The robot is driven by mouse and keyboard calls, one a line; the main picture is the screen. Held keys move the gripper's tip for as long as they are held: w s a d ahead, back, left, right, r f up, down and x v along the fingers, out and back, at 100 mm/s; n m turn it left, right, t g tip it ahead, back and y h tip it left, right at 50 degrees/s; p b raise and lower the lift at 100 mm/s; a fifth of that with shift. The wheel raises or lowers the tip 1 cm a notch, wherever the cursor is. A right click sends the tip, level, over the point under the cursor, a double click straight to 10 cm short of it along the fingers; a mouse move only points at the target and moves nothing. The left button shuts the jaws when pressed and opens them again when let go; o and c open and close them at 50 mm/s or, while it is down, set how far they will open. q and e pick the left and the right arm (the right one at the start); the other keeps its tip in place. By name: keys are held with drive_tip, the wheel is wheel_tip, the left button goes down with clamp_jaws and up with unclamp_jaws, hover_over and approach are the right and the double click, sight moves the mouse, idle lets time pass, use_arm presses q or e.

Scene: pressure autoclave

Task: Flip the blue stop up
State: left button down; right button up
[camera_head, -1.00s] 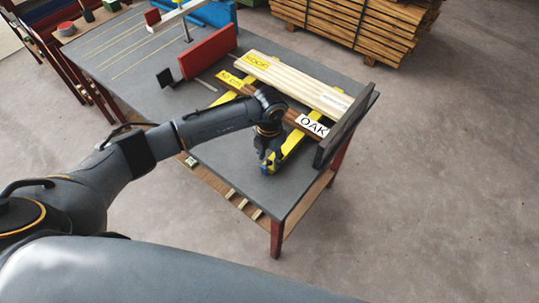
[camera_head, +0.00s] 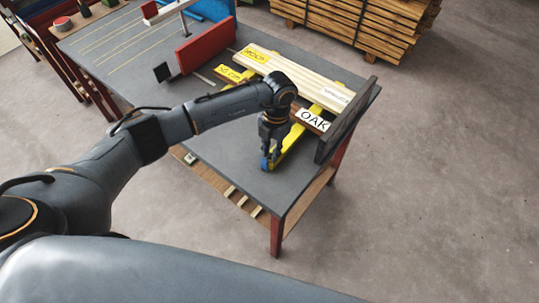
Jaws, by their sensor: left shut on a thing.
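The blue stop (camera_head: 265,165) shows as a small blue piece at the near end of a yellow bar (camera_head: 290,141) on the grey table. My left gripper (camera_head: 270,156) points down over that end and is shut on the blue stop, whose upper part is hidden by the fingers. I cannot tell exactly how the stop is tilted. My right gripper is not in view.
Pale boards (camera_head: 298,80) and a brown board labelled OAK (camera_head: 313,120) lie across the yellow bars. A dark upright plate (camera_head: 346,122) stands at the table's right edge, a red block (camera_head: 206,46) behind. The table's near left surface (camera_head: 215,150) is clear.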

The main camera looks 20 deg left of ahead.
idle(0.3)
use_arm(q)
drive_tip(key=c, duration=1.3)
unclamp_jaws()
drive_tip(key=shift+w, duration=0.1)
drive_tip(key=shift+o, duration=0.2)
wheel_tip(320, 180, up, 12)
drive_tip(key=w, duration=0.1)
drive_tip(key=shift+w+d, duration=0.4)
drive_tip(key=shift+f, duration=0.2)
